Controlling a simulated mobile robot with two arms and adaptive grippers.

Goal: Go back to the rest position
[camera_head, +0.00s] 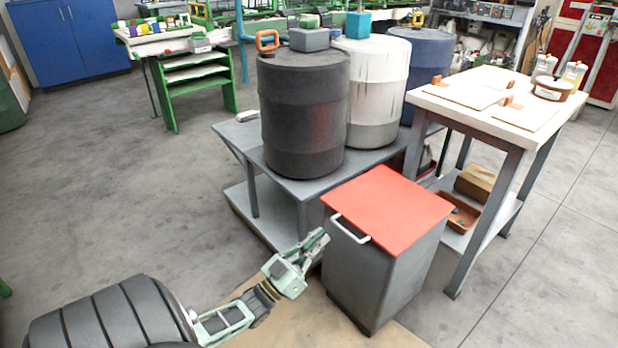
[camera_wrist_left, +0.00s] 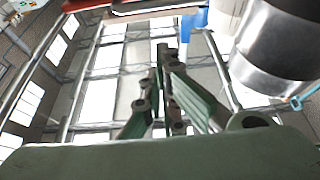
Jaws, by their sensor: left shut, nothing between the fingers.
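My left gripper (camera_head: 318,240) is shut and empty. In the head view it is low in front, just left of the grey bin (camera_head: 375,270) with the red lid (camera_head: 388,210), near the bin's white handle (camera_head: 350,230). I cannot tell whether it touches the bin. The left wrist view shows its green fingers (camera_wrist_left: 165,90) together, pointing up toward the ceiling frames. My right gripper is in neither view.
A grey low table (camera_head: 235,135) carries a black drum (camera_head: 305,115), a white drum (camera_head: 375,90) and a blue drum (camera_head: 428,65). A white-topped workbench (camera_head: 480,112) stands at the right. The floor at the left (camera_head: 110,190) is clear.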

